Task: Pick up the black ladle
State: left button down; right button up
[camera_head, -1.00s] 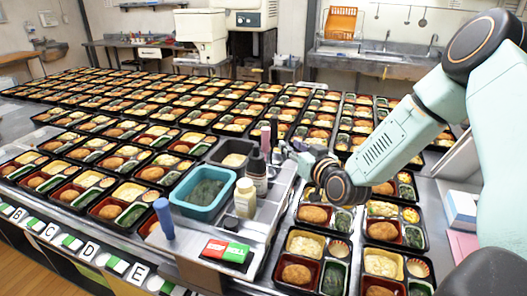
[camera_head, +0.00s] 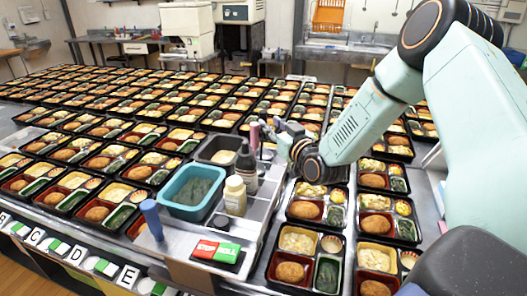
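I cannot clearly make out the black ladle; small dark shapes near my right gripper are too blurred to name. My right gripper (camera_head: 272,131) reaches in from the right. It is above the far right part of the grey serving station (camera_head: 262,212), beside a pink upright handle (camera_head: 254,135) and a dark bottle (camera_head: 246,166). Whether its fingers are open or shut is too small to tell. My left gripper is not in view.
A teal tub of greens (camera_head: 165,196), a grey container (camera_head: 207,152), a cream bottle (camera_head: 235,196) and a blue upright handle (camera_head: 151,219) crowd the station. A red and green button panel (camera_head: 216,251) is at its front. Many filled bento trays (camera_head: 306,209) surround it.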

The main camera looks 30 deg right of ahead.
aim_at(265, 120)
jog(key=w, duration=0.4)
jog(key=shift+w+d+f, duration=0.3)
jog(key=shift+d, duration=0.05)
jog(key=shift+a+r, duration=0.1)
jog(key=shift+c, duration=0.2)
grip_shut()
